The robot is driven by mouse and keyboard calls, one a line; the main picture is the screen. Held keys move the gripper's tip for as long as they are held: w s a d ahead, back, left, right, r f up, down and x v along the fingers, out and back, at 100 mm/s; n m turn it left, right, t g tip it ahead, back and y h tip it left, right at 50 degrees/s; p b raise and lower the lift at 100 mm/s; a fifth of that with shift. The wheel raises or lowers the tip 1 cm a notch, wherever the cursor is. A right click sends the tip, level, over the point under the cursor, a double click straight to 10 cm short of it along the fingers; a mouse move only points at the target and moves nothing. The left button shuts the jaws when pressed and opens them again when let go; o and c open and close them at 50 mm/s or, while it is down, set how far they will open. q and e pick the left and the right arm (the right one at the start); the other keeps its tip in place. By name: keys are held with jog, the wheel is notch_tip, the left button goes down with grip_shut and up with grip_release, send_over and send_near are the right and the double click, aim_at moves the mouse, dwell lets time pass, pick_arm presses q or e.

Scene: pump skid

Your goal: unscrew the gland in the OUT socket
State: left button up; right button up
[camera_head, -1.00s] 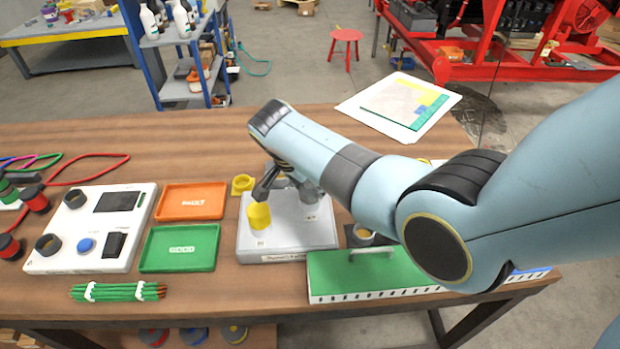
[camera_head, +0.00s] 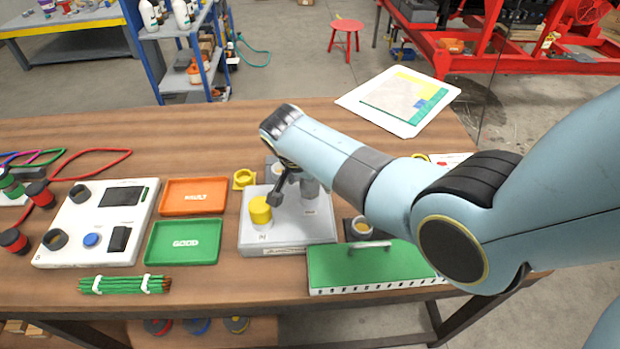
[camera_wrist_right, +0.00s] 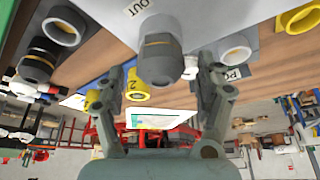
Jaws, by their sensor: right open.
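The grey gland with an orange band (camera_wrist_right: 160,58) sits in the socket beside the OUT label (camera_wrist_right: 136,7) in the right wrist view. My right gripper (camera_wrist_right: 160,70) is open, with one finger on each side of this gland; clear gaps show on both sides. In the head view the gland (camera_head: 310,187) is partly hidden by my right arm, and my right gripper (camera_head: 283,188) reaches down over the grey box (camera_head: 290,241). My left gripper is not in view.
An orange FAULT tray (camera_head: 194,196) and a green GOOD tray (camera_head: 183,242) lie left of the box. A green panel with a handle (camera_head: 345,268) lies in front right. The table behind is mostly clear.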

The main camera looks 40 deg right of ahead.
jog(key=m+g+b, duration=0.1)
jog(key=m+b, duration=0.1)
jog(key=m, duration=0.1)
jog(key=shift+f, duration=0.15)
jog(key=shift+w+m+g+b, duration=0.1)
jog(key=shift+m+g+b, duration=0.2)
jog(key=shift+m, duration=0.5)
jog(key=m+g+b, duration=0.1)
jog(key=m+b, duration=0.1)
jog(key=m, duration=0.1)
jog(key=shift+m+g+b, duration=0.35)
jog(key=shift+m+g, duration=0.05)
jog(key=shift+m, duration=0.4)
jog(key=shift+c, duration=0.6)
jog(key=c, duration=1.1)
jog(key=shift+r+n+t+p, duration=0.3)
jog(key=shift+n+p, duration=0.6)
jog(key=shift+p, duration=0.15)
jog(key=shift+f+n+t+p, duration=0.15)
jog(key=shift+n+t+p, duration=0.45)
jog(key=shift+n+p, duration=0.6)
